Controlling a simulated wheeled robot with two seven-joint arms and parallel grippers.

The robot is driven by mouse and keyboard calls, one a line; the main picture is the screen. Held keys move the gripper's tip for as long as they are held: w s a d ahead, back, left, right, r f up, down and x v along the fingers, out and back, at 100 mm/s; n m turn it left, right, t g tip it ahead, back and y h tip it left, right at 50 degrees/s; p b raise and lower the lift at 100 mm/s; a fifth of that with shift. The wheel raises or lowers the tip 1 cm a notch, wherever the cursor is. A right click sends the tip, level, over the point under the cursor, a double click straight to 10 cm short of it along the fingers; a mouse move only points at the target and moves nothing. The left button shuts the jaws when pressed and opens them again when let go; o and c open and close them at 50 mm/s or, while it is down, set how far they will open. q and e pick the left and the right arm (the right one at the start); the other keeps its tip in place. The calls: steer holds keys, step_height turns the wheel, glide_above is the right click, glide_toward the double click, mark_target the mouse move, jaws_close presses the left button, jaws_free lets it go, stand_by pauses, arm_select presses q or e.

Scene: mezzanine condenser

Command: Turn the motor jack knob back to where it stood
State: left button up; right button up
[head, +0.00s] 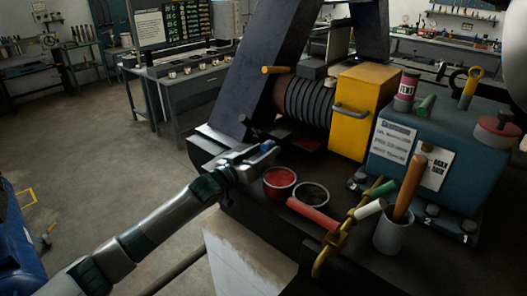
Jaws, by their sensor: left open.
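My left gripper (264,153) reaches in from the left and is open at the front left corner of the dark machine bench. A dark handle-like part (254,129) sits just behind the gripper, below the ribbed dark motor-like cylinder (306,101). I cannot tell for sure which part is the motor jack knob; the gripper may hide part of it. My right gripper is not in view.
A red-filled bowl (280,179) and a dark bowl (311,194) stand close right of the gripper. Floor at left is mostly clear.

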arm_select(q)
steer(key=c, duration=1)
steer(key=shift+f+m+b, duration=0.15)
steer(key=shift+m+b, duration=0.9)
steer(key=shift+m, duration=0.35)
steer(key=shift+c, duration=0.2)
steer(key=shift+m, duration=0.7)
steer(key=shift+a+m+b, duration=0.1)
steer(key=shift+m+b, duration=0.3)
steer(key=shift+m, duration=0.4)
steer(key=shift+r, duration=0.2)
steer(key=o, duration=1)
steer(key=shift+o, duration=0.2)
steer(key=shift+a+f, duration=0.1)
